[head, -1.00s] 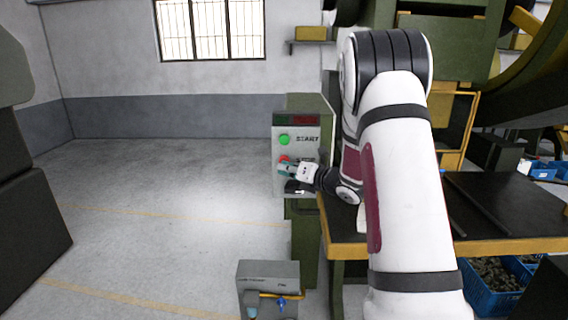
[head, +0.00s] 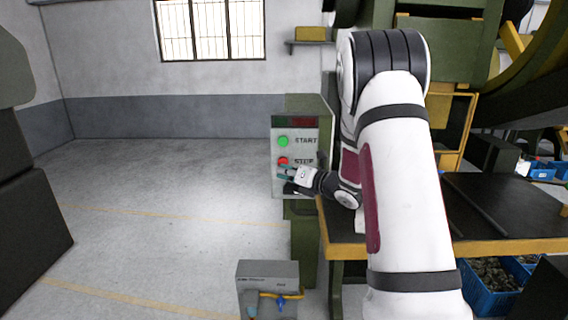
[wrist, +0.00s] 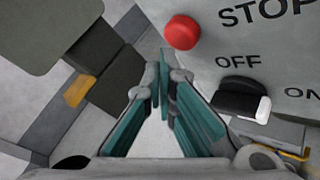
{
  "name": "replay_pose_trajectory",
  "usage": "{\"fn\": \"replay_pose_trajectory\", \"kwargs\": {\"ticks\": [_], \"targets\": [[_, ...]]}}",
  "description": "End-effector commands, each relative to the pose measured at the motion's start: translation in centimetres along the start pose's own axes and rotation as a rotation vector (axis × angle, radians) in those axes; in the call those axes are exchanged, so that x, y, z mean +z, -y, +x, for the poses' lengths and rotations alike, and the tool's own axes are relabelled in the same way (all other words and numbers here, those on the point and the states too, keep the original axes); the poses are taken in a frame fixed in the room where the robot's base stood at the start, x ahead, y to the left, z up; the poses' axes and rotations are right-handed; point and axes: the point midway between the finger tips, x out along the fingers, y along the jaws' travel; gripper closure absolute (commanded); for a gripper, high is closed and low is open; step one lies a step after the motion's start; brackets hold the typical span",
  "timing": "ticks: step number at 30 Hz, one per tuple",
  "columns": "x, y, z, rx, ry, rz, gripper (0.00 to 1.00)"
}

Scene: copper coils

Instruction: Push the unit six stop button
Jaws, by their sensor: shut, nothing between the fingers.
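The red stop button (head: 283,161) sits on the grey control panel (head: 279,188), beside the word STOP and below the green start button (head: 283,141). In the wrist view the red button (wrist: 182,32) stands out from the panel just beyond my fingertips, slightly to their right. My gripper (head: 284,172) is shut and empty, just below the stop button in the head view. In the wrist view my gripper (wrist: 164,58) has its teal finger pads meeting at the tips. A small gap seems to show between tips and button; contact cannot be told.
A black and white OFF/ON switch (wrist: 241,99) sits on the panel below the button, right of my fingers. A yellow-edged dark table (head: 500,215) stands right of the panel. A grey box (head: 268,270) stands low in front.

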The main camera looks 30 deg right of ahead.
Motion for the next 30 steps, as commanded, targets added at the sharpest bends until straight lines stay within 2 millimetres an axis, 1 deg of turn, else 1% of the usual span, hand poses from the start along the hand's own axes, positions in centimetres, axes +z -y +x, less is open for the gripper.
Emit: {"fn": "replay_pose_trajectory", "kwargs": {"ticks": [9,24,30], "targets": [[-0.1,-0.1,-0.1,0.0,-0.001,0.001,1.0],[-2.2,-2.3,-3.2,0.0,-0.002,0.003,1.0],[-2.6,-2.6,-3.5,0.0,0.0,0.001,1.0]]}}
